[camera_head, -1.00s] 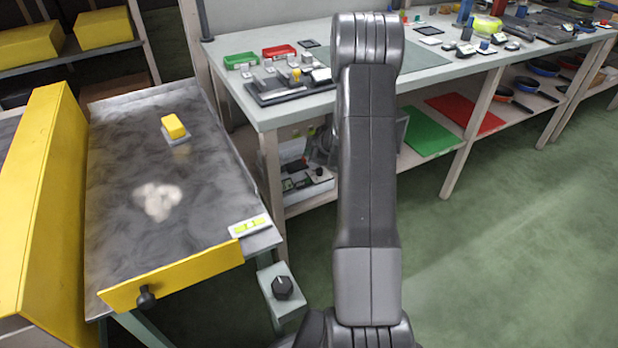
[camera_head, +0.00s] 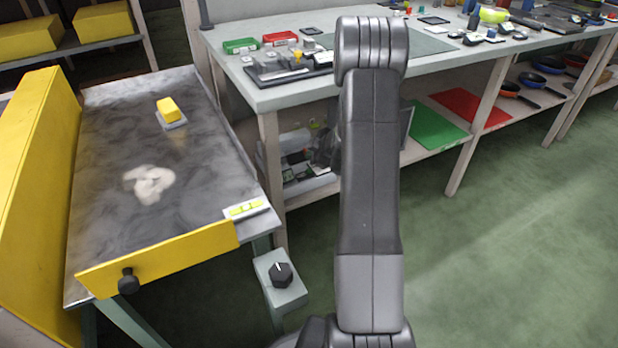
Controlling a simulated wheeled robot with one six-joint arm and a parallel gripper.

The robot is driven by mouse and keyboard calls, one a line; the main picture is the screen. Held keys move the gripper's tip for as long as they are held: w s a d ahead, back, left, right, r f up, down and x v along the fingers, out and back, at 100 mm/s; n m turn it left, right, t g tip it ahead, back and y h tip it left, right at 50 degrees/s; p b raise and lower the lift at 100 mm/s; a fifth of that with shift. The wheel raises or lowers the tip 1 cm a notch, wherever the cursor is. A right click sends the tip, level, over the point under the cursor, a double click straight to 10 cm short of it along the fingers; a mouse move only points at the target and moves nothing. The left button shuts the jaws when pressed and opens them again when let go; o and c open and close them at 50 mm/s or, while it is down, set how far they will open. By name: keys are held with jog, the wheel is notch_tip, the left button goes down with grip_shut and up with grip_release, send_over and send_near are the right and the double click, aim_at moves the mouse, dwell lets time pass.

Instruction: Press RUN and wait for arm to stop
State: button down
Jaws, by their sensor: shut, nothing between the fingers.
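No button marked RUN can be made out. A grey box with a black dial (camera_head: 282,275) stands at the near right corner of the metal pan table (camera_head: 110,215). A black knob (camera_head: 128,282) sits on the table's yellow front rail (camera_head: 180,260). A yellow block on a grey base (camera_head: 168,110) is on the table surface, with a pale, irregular patch (camera_head: 150,184) nearer to me. My own arm rises at the centre of the view. My gripper is not visible.
A tall yellow panel (camera_head: 35,170) borders the table's left side. A small level with yellow-green strips (camera_head: 246,208) lies at its near right corner. A workbench (camera_head: 265,95) with trays and tools stands behind my arm. Green floor is clear on the right.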

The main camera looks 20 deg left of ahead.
aim_at(309, 171)
jog(key=shift+f+b, duration=0.8)
jog(key=shift+f, duration=0.85)
dwell(0.7)
jog(key=shift+f, duration=0.4)
